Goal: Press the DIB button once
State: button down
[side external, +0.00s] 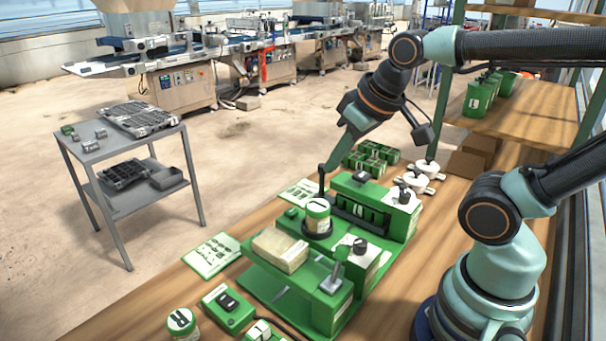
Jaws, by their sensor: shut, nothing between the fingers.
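The green tray seeder (395,262) stands on the wooden bench. It carries a round cream jar with a green band (318,217), a cream block (280,250) and dark knobs. My gripper (329,165) is shut and empty, pointing down over the back left part of the seeder. A green control box with a black switch (228,301) sits at the front left. No DIB lettering is readable, so I cannot tell which control is the DIB button.
A round green-and-white tin (181,322) stands near the front edge. Printed cards (211,255) lie along the left edge. A grey cart (88,152) stands apart on the floor.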

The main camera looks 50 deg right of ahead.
dwell(0.3)
jog(key=m+h, duration=0.4)
jog(key=m, duration=1)
send_over(362, 177)
jog(key=shift+d+f+t, duration=0.25)
jog(key=shift+f+t, duration=0.15)
jog(key=shift+f, duration=0.3)
jog(key=shift+f, duration=4.4)
jog(key=shift+a+f, duration=0.15)
jog(key=shift+f, duration=0.3)
